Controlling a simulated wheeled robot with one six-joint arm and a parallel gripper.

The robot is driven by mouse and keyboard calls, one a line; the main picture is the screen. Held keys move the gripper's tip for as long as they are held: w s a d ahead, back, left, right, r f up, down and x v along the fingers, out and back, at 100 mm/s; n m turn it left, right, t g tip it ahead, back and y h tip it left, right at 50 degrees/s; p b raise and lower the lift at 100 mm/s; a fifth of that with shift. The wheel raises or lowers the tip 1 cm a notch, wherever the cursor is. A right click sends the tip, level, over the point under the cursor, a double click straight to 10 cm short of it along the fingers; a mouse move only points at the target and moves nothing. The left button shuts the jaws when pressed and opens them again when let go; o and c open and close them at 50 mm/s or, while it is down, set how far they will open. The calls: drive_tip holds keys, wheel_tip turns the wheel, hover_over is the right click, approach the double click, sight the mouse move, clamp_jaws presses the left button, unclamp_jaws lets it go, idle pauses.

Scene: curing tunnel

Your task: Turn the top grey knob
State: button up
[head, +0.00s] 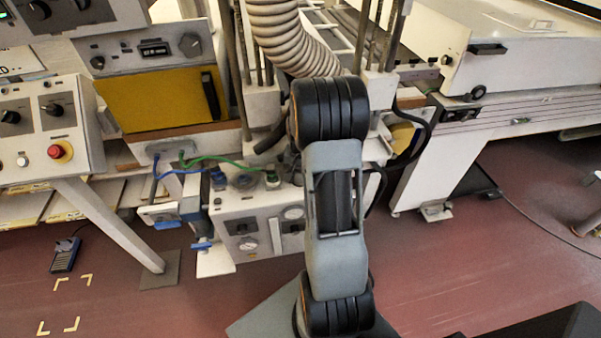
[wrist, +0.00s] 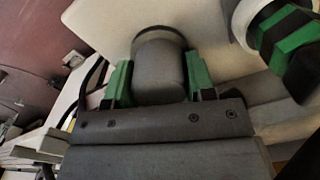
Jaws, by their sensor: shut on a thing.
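A grey round knob (wrist: 158,62) stands up from a pale panel (wrist: 110,25) in the wrist view, with a dark ring around its far end. My gripper (wrist: 160,76) has one green-padded finger on each side of the knob and is shut on it. In the head view my arm covers the gripper and the held knob, so neither can be made out there. The knob's turned angle cannot be told, as no pointer mark shows.
A green and black fitting (wrist: 290,40) stands close to the right of my gripper. In the head view a low grey control box (head: 250,225) with gauges stands behind my arm. A ribbed hose (head: 290,35) hangs above it. Red floor is open in front.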

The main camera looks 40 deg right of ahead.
idle(0.5)
drive_tip(key=o, duration=0.9)
drive_tip(key=shift+r, duration=0.1)
drive_tip(key=shift+r, duration=3.7)
drive_tip(key=shift+s+a+f, duration=0.15)
drive_tip(key=shift+s+f, duration=0.05)
drive_tip(key=shift+f, duration=0.05)
drive_tip(key=shift+s+a+r+n+t+p, duration=0.2)
drive_tip(key=shift+s+a+r+n+t, duration=0.4)
drive_tip(key=shift+s+a+r+n, duration=2.05)
drive_tip(key=shift+s+a+r+n+t+p, duration=0.2)
drive_tip(key=shift+s+a+r+n+t, duration=0.65)
drive_tip(key=shift+a, duration=3.4)
drive_tip(key=shift+s+a+r+n+t+p, duration=0.3)
drive_tip(key=shift+s+a+r+n, duration=1.2)
drive_tip(key=shift+s+a, duration=1.5)
